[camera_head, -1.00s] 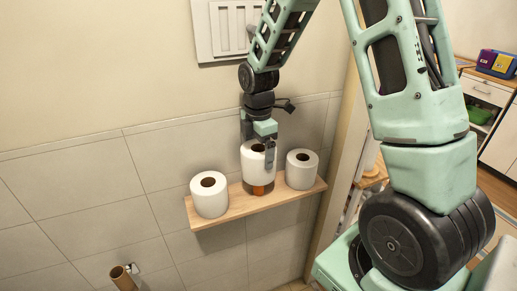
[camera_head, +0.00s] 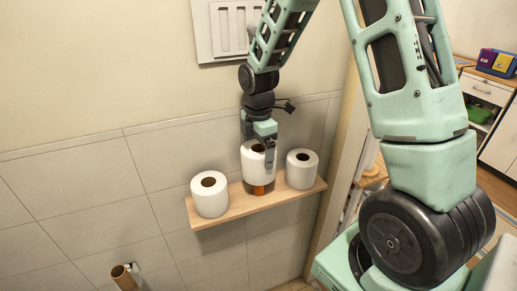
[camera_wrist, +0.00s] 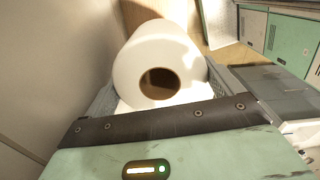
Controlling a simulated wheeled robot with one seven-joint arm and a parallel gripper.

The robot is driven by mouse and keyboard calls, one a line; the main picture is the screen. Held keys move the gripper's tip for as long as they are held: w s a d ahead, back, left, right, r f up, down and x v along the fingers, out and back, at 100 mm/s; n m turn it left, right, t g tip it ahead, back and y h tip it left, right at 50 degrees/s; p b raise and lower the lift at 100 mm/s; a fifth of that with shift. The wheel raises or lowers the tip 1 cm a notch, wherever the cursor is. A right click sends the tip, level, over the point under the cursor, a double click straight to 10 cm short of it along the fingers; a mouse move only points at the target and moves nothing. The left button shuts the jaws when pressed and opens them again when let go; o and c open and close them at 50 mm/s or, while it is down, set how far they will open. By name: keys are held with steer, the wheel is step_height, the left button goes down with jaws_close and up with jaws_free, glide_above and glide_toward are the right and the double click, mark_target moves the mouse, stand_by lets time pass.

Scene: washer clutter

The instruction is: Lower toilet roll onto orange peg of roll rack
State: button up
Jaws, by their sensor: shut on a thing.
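A white toilet roll (camera_head: 257,168) is held upright by my gripper (camera_head: 258,155) above the middle of the wooden roll rack (camera_head: 235,207). In the wrist view the roll (camera_wrist: 135,65) shows its brown core opening, with a gripper finger at its side. The orange peg (camera_head: 258,189) shows just below the roll's lower edge. The roll is over the peg; whether the peg's top is inside the core is hidden.
One white roll (camera_head: 210,198) stands on the rack's left end and another (camera_head: 301,172) on its right end, close beside the held roll. A wall holder with a cardboard tube (camera_head: 124,278) is at lower left. The tiled wall is directly behind the rack.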

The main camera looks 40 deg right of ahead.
steer(key=shift+f, duration=0.1)
steer(key=shift+f+b, duration=0.6)
steer(key=shift+f, duration=0.35)
steer(key=shift+f, duration=0.1)
steer(key=shift+f+b, duration=0.55)
steer(key=shift+f, duration=0.35)
steer(key=shift+f+b, duration=0.6)
steer(key=shift+f, duration=0.4)
steer(key=shift+f+b, duration=0.3)
steer(key=shift+f, duration=0.35)
